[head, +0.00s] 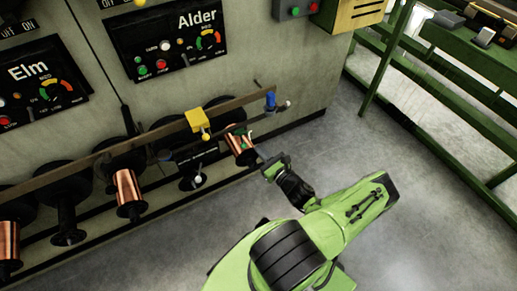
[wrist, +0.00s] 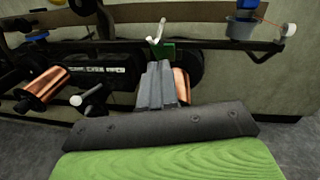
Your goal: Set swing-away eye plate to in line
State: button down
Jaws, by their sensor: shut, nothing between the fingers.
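A small green part with a pale lever (wrist: 156,38), which looks like the swing-away eye plate (wrist: 168,48), shows in the wrist view just beyond my fingertips. In the head view the green part (head: 243,134) is by the copper spool at the right end of the rail. My gripper (head: 260,154) is shut and empty, its fingers pointing at that spool from the right. In the wrist view the fingers (wrist: 156,70) cover part of the spool (wrist: 181,84) and the lower part of the green plate. I cannot tell whether they touch, nor the plate's exact angle.
A long brown rail (head: 150,128) runs along the spools, with a yellow block (head: 200,121) and a blue part (head: 270,101) on it. Panels marked Elm (head: 40,84) and Alder (head: 165,40) are on the wall. Green racking (head: 425,65) stands right; the floor between is clear.

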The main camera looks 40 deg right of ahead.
jog(key=shift+w+r, duration=0.7)
jog(key=shift+r, duration=0.05)
jog(key=w+d+r+g+y+p, duration=0.1)
jog(key=w+r+g+p, duration=0.5)
jog(key=p, duration=1.2)
jog(key=shift+w+d+r+m, duration=0.3)
jog(key=shift+w+d+r, duration=0.45)
jog(key=shift+w+r, duration=0.75)
jog(key=shift+s+r, duration=0.1)
jog(key=shift+r, duration=0.05)
